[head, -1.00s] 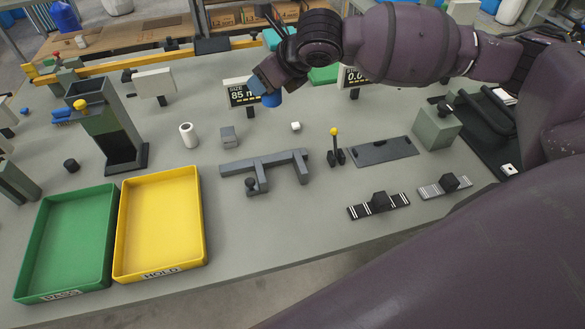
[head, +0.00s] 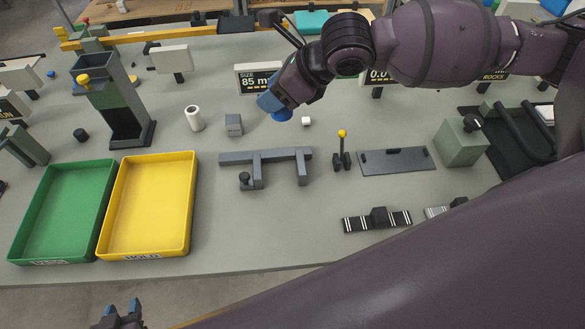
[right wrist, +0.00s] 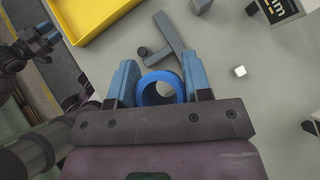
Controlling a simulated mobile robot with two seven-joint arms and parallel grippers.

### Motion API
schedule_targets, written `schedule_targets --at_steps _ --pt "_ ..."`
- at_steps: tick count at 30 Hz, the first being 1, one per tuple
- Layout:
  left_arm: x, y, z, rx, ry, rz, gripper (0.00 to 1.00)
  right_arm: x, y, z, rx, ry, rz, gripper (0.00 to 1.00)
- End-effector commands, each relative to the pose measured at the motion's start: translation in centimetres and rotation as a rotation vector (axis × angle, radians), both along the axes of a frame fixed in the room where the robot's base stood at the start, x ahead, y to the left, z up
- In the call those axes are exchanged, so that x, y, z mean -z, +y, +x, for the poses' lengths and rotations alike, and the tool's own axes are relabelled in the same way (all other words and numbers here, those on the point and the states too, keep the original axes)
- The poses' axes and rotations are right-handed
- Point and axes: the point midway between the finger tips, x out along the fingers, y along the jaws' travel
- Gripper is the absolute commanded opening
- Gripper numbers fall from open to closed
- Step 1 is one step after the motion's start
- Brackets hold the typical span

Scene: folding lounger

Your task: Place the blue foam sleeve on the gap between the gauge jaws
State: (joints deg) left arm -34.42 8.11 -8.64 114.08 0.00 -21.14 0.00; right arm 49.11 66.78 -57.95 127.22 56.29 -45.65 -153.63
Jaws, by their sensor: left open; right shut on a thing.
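The grey gauge (head: 265,156) lies on the bench, with two jaws pointing toward the front edge and a gap between them. A round dark knob sits on its left jaw. My right gripper (head: 272,106) is shut on the blue foam sleeve (head: 282,116), above the bench and behind the gauge. In the right wrist view the sleeve (right wrist: 146,94) is a hollow ring between the two blue fingers; the gauge (right wrist: 172,42) shows beyond it, partly hidden by the gripper. My left gripper (head: 123,310) is open and empty, low in front of the bench edge.
A yellow tray (head: 104,212) and a green tray (head: 22,215) stand left of the gauge. A white cylinder (head: 194,118), a grey block (head: 234,125) and a small white cube (head: 306,121) are behind it. A yellow-topped lever (head: 342,150) stands to its right.

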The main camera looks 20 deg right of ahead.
Motion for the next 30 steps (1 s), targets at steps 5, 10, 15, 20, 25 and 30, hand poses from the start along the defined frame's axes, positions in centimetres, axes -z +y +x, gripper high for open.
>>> schedule_targets --at_steps 5,10,15,20,25,30 --pt "0.0 0.0 0.0 0.000 0.000 0.000 0.43 0.7 0.2 0.1 -0.028 0.003 0.000 0.19" --pt "0.3 0.2 0.0 0.001 0.002 0.004 0.43 4.1 0.2 0.0 -0.028 0.009 0.001 0.19" --pt "0.5 0.1 -0.1 0.000 0.003 0.003 0.43 7.8 0.2 0.0 -0.028 0.007 0.002 0.19" --pt "0.7 0.1 -0.1 0.000 0.005 0.003 0.43 11.2 0.2 0.0 -0.027 0.006 0.001 0.19" --pt "0.8 0.1 -0.1 0.001 0.006 0.002 0.43 14.2 0.2 0.0 -0.028 0.003 0.000 0.19" --pt "0.9 0.1 -0.1 -0.001 0.006 0.000 0.43 15.5 0.2 0.1 -0.030 0.001 0.001 0.19"
